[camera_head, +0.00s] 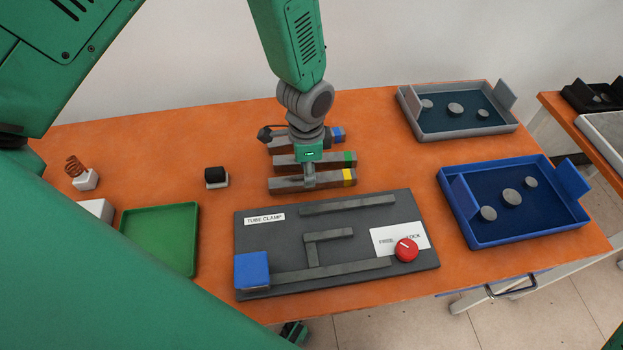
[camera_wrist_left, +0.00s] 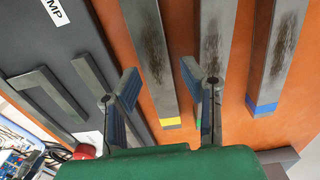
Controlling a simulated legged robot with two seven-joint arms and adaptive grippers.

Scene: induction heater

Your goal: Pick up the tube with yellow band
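The tube with yellow band (camera_head: 290,185) is a dark grey square bar lying on the orange table, nearest of three parallel tubes. Its yellow end also shows in the wrist view (camera_wrist_left: 172,122). The tube with green band (camera_head: 288,162) and the tube with blue band (camera_head: 328,136) lie behind it. My left gripper (camera_head: 309,182) points down at the middle of the yellow-banded tube. In the wrist view its fingers (camera_wrist_left: 160,80) are apart, one on each side of that tube, with no contact visible. Their exact height over the table is unclear. My right gripper is not identifiable.
A dark clamp board (camera_head: 350,275) with a red knob (camera_head: 406,250) lies just in front of the tubes. A blue tray (camera_head: 480,240) and a grey tray (camera_head: 460,132) are at right. A green tray (camera_head: 160,235), a black block (camera_head: 215,174) and a copper coil (camera_head: 75,167) are at left.

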